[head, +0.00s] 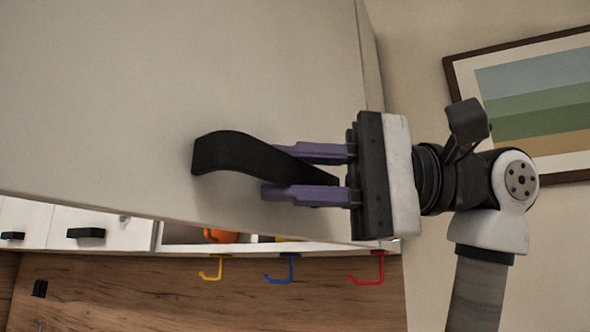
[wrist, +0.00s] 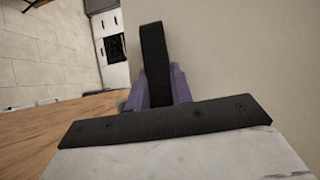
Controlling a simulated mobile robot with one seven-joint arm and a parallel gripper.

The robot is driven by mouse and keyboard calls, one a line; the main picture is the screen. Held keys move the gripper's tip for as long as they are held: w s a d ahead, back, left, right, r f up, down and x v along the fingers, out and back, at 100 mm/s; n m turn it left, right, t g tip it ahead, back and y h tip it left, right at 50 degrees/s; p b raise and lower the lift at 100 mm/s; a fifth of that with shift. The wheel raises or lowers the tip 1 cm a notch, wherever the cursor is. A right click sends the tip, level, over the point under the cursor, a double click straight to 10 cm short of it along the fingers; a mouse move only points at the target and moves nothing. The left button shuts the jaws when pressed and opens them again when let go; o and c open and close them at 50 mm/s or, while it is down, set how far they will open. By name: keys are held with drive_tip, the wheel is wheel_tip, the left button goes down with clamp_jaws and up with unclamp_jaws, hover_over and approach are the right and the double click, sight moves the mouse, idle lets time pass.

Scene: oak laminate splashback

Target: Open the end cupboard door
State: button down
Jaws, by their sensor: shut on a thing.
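The end cupboard door (head: 150,90) is a large pale panel filling the upper left of the head view. It stands out from the cupboard row, and an open compartment shows below its lower edge. Its black curved handle (head: 240,152) is between the purple fingers of my gripper (head: 305,172), which is shut on it. In the wrist view the handle (wrist: 154,60) rises between the fingers (wrist: 160,88), with the pale door panel (wrist: 240,60) to the right. The door's hinge side cannot be made out.
Inside the open compartment are an orange thing (head: 222,236) and other partly hidden things. White fronts with black handles (head: 86,233) are at lower left. Yellow (head: 212,270), blue (head: 283,270) and red (head: 370,272) hooks hang over the wooden splashback (head: 200,300). A framed picture (head: 540,95) is on the right wall.

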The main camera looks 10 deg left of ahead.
idle(0.3)
drive_tip(key=c, duration=1.2)
unclamp_jaws()
drive_tip(key=shift+c, duration=0.2)
drive_tip(key=v, duration=1.3)
drive_tip(key=shift+d+b, duration=0.4)
drive_tip(key=shift+b, duration=0.05)
drive_tip(key=shift+w+f, duration=0.1)
drive_tip(key=shift+w, duration=0.05)
